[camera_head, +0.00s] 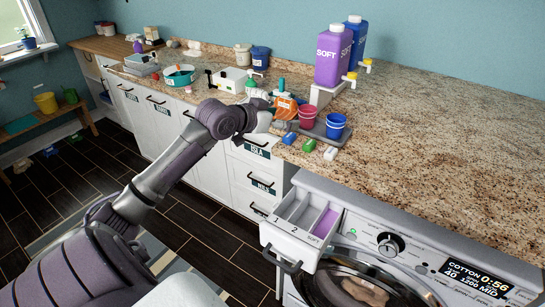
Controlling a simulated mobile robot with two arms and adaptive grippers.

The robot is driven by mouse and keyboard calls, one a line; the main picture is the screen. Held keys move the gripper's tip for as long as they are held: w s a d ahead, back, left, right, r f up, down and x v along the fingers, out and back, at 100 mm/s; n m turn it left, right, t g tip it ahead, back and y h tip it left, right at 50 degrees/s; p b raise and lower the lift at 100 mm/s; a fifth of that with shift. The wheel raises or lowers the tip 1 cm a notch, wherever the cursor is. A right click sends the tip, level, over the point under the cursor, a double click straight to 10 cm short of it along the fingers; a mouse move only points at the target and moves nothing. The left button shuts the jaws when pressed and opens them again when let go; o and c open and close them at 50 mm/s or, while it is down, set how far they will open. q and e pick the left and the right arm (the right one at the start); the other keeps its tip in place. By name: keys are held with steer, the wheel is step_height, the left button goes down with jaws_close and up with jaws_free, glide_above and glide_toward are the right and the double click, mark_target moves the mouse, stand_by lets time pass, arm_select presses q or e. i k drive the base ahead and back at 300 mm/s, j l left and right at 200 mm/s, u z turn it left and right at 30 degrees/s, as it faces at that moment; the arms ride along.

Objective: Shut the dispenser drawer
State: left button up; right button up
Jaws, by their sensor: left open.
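The white dispenser drawer (270,233) is pulled out of the washing machine's front, at the lower middle of the head view. Its compartments show labels 1, 2 and SOFT; purple liquid lies in the right one. Its dark handle (281,259) faces forward. The washing machine (415,236) stands under the counter. My left arm reaches in from the lower left. My left gripper (262,121) is open over the counter's front edge, behind and left of the drawer and apart from it. Its fingers are small and partly hidden by my wrist. My right gripper is out of view.
Red cup (307,117) and blue cup (336,126) stand on a grey tray. Small blue, green and white blocks lie along the counter edge. An orange item (286,105) is close beside my left gripper. Purple and blue SOFT jugs stand behind. The right counter (440,135) is clear.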

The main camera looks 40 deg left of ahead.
mark_target(305, 222)
steer(key=u, duration=1.15)
steer(key=l+u, duration=0.3)
steer(key=i+l, duration=0.05)
steer(key=l, duration=0.05)
